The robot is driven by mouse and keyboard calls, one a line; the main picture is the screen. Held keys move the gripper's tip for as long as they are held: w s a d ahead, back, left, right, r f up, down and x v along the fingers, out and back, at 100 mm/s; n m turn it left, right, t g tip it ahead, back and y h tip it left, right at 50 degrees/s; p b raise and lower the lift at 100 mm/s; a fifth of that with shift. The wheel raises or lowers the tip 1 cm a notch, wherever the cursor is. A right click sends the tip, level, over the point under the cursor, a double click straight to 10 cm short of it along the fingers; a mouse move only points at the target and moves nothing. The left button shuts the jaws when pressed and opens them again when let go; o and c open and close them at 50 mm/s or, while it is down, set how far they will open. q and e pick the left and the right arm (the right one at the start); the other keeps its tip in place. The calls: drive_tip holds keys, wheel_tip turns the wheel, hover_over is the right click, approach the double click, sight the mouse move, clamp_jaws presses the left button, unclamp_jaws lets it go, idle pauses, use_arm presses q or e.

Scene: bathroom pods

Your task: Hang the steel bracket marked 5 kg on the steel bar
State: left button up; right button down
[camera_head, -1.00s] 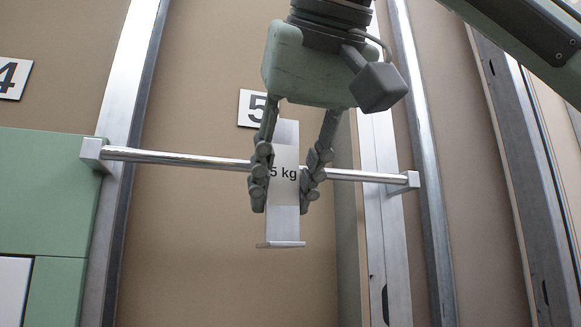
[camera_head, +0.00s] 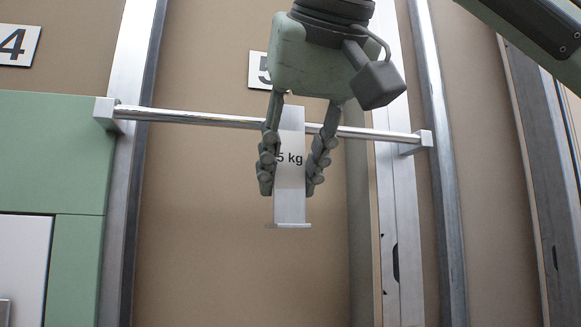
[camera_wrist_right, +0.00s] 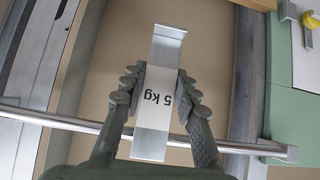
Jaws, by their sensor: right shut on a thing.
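The steel bracket marked 5 kg (camera_head: 290,170) is a pale upright plate with a short lip at its lower end. My right gripper (camera_head: 293,180) is shut on its two sides, and the label shows between the fingers. The steel bar (camera_head: 190,117) runs across between two end mounts and passes behind the bracket and fingers in the head view. In the right wrist view the bracket (camera_wrist_right: 157,90) sits between the fingers (camera_wrist_right: 157,88), with the bar (camera_wrist_right: 60,121) crossing near its label end. I cannot tell whether bracket and bar touch. My left gripper is not in view.
A green panel (camera_head: 50,150) stands at the left. A number 4 plate (camera_head: 18,45) and a partly hidden plate (camera_head: 258,70) are on the brown wall. The space below the bar is clear.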

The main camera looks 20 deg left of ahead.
idle(0.3)
drive_tip(key=c, duration=1.1)
unclamp_jaws()
drive_tip(key=shift+o, duration=0.2)
